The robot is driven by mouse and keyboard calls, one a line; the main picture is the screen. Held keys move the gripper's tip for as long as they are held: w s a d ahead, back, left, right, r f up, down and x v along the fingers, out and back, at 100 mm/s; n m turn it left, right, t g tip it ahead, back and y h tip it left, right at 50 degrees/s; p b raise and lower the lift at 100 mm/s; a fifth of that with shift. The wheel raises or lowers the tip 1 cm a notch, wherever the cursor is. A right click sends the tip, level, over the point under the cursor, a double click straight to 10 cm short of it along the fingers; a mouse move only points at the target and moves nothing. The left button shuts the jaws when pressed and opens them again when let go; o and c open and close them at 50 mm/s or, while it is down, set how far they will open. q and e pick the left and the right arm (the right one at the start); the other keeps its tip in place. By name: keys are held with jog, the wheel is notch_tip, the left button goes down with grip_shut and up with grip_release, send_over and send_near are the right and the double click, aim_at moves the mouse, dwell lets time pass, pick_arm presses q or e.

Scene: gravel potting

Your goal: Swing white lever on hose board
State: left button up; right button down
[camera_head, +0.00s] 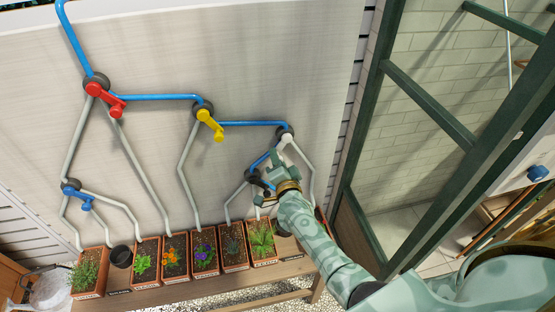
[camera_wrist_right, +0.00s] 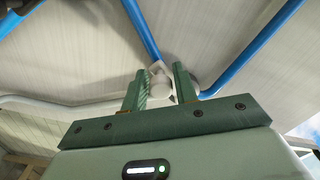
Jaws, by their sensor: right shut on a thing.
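The hose board (camera_head: 250,60) is a pale wall panel with blue and grey pipes and round dark valves. The white lever (camera_wrist_right: 158,82) sits between the two green fingers of my right gripper (camera_wrist_right: 160,88) in the right wrist view. The fingers are shut on it, and part of its dark valve shows just behind. In the head view my right gripper (camera_head: 275,162) is up against the board's right side, just below the upper right valve (camera_head: 285,130). It hides much of the lever there. My left gripper is not in view.
Red (camera_head: 105,98), yellow (camera_head: 211,124) and blue (camera_head: 78,197) levers sit on valves to the left; a dark one (camera_head: 256,179) is close beside my gripper. Several planted pots (camera_head: 174,256) stand on a wooden bench (camera_head: 190,291) below. A green-framed glass structure (camera_head: 430,105) stands to the right.

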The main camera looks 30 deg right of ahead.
jog(key=shift+d+r, duration=0.1)
jog(key=shift+d, duration=0.25)
jog(key=c, duration=1.3)
grip_release()
jog(key=shift+o, duration=0.2)
jog(key=shift+s+d, duration=0.1)
jog(key=shift+d, duration=0.05)
jog(key=shift+a, duration=0.25)
jog(key=shift+s+a, duration=0.1)
jog(key=shift+s, duration=0.05)
jog(key=p+v, duration=0.7)
jog(key=v, duration=0.9)
